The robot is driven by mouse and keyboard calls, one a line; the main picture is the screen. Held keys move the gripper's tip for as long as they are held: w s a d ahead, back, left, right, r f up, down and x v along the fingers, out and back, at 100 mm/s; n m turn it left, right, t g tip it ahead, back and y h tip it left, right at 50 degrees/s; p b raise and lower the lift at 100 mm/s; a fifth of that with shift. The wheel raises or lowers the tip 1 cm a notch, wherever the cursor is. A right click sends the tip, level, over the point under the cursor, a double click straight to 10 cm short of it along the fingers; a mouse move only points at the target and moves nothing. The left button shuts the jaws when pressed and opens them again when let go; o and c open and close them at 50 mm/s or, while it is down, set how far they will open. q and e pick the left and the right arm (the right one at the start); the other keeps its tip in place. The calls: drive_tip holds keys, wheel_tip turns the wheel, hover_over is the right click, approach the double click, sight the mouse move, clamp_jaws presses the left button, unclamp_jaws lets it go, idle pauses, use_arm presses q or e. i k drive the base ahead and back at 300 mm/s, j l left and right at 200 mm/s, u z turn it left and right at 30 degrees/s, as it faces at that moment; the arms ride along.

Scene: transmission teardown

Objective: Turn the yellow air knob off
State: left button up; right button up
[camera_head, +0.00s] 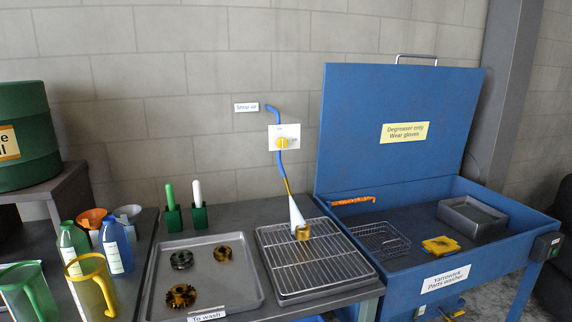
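The yellow air knob (283,143) sits on a white plate (271,137) on the back wall, above the wire drying rack. Small print on the plate is too small to read. A blue hose (279,168) runs from the wall past the plate down to a yellow nozzle (288,187). A white cone (296,211), which looks like an air jet, spreads below the nozzle onto a brass-coloured part (303,233) on the rack (318,262). Neither of my grippers is in view.
A "To wash" tray (258,290) with gears and rings lies left of the rack. Two brushes in green holders (199,216) stand behind it. A blue parts washer (396,291) with a raised lid stands right. Bottles and jugs (116,247) crowd the left.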

sight(281, 142)
drive_tip(key=i+l, duration=0.15)
drive_tip(key=l, duration=0.25)
drive_tip(key=i+l, duration=0.15)
drive_tip(key=l, duration=0.2)
drive_tip(key=i+l, duration=0.2)
drive_tip(key=l, duration=0.2)
drive_tip(key=i+l, duration=0.15)
drive_tip(key=l, duration=0.25)
drive_tip(key=i+l, duration=0.15)
drive_tip(key=l, duration=0.25)
drive_tip(key=i+l, duration=0.15)
drive_tip(key=l, duration=0.2)
drive_tip(key=u, duration=0.05)
